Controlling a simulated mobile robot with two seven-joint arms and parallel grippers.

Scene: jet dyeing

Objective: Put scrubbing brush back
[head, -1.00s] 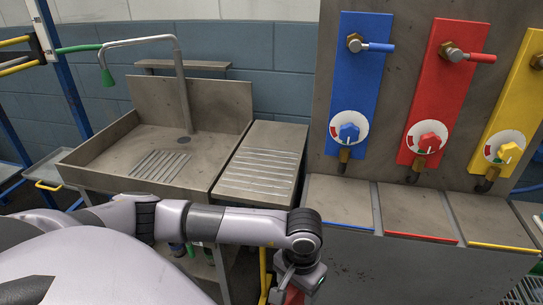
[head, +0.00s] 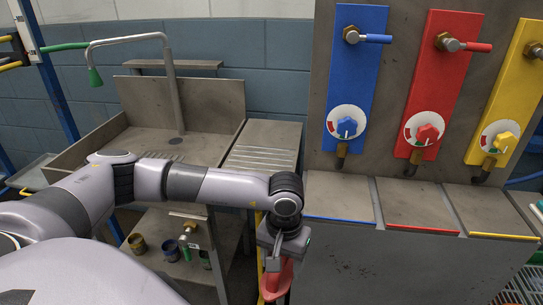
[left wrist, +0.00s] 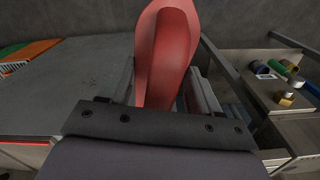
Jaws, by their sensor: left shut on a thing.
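The scrubbing brush (head: 277,279) shows as a red, rounded body below my left gripper (head: 275,257) at the bottom middle of the head view. My left gripper is shut on it. In the left wrist view the red brush (left wrist: 168,55) rises between the two fingers and fills the top middle. I see no bristles; its lower part is hidden behind the gripper. The brush hangs in front of the grey cabinet, clear of the worktop as far as I can tell. My right gripper is not in view.
A steel sink (head: 180,148) with a tall tap and a ribbed drainboard (head: 262,152) stands behind my left arm. Below is a shelf with small pots (head: 139,245) and bottles. A grey cabinet (head: 400,270) with blue, red and yellow valve panels fills the right.

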